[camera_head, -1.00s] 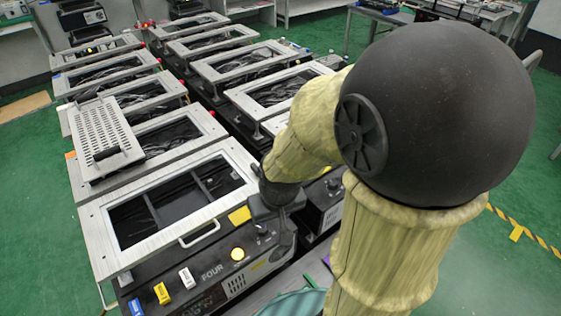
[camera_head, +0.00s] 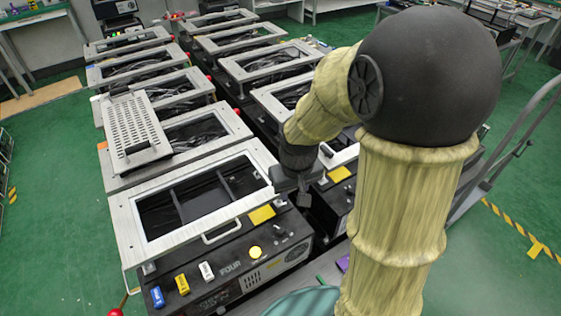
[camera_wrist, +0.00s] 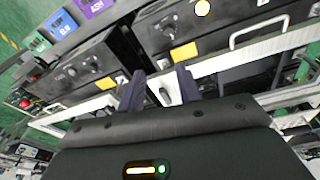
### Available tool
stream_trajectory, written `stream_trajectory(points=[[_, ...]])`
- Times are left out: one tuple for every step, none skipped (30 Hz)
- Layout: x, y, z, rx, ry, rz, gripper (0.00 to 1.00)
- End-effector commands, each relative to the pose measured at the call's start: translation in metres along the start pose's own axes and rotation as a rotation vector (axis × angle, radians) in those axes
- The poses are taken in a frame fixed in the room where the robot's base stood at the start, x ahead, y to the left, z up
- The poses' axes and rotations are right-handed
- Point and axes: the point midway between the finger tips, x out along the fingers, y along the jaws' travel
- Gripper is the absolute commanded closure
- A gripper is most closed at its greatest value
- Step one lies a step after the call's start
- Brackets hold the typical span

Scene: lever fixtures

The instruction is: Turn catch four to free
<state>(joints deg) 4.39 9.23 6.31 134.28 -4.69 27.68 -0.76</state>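The unit marked FOUR (camera_head: 230,267) stands at the front in the head view, with a pale lid frame (camera_head: 190,228), a bar handle and a round yellow light (camera_head: 255,252). That light shows in the wrist view too (camera_wrist: 203,8). My gripper (camera_head: 304,200) is at the frame's front right corner, seen from the side. In the wrist view my gripper (camera_wrist: 160,85) is open, its two dark fingers on either side of a white piece with a dark oval part (camera_wrist: 165,95), possibly the catch. Whether a finger touches it, I cannot tell. The catch's setting is unclear.
A similar unit with a yellow label (camera_head: 340,174) stands close to the right. More framed units stand in two rows behind. A perforated panel (camera_head: 137,128) lies on one. Blue (camera_head: 158,297), yellow and white tags sit on the front unit. Green floor is open at left.

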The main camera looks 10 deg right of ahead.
Motion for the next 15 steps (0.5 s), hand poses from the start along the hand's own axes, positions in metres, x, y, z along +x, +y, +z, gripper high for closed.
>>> stream_trajectory(points=[[-0.021,0.003,-0.022,-0.026,-0.021,-0.002,0.65],[-0.026,0.003,-0.034,-0.043,-0.033,-0.003,0.65],[-0.032,0.004,-0.049,-0.066,-0.050,-0.005,0.65],[-0.036,0.005,-0.059,-0.081,-0.061,-0.007,0.65],[-0.040,0.006,-0.070,-0.098,-0.073,-0.010,0.65],[-0.045,0.008,-0.084,-0.116,-0.087,-0.014,0.65],[-0.049,0.009,-0.094,-0.130,-0.097,-0.017,0.65],[-0.052,0.011,-0.104,-0.142,-0.105,-0.022,0.65],[-0.057,0.013,-0.117,-0.157,-0.116,-0.027,0.65],[-0.059,0.015,-0.125,-0.166,-0.124,-0.031,0.65],[-0.061,0.016,-0.133,-0.175,-0.130,-0.035,0.65],[-0.064,0.019,-0.141,-0.182,-0.137,-0.040,0.65],[-0.065,0.020,-0.147,-0.188,-0.140,-0.042,0.65],[-0.065,0.021,-0.151,-0.191,-0.144,-0.045,0.65],[-0.066,0.023,-0.155,-0.195,-0.148,-0.048,0.65]])
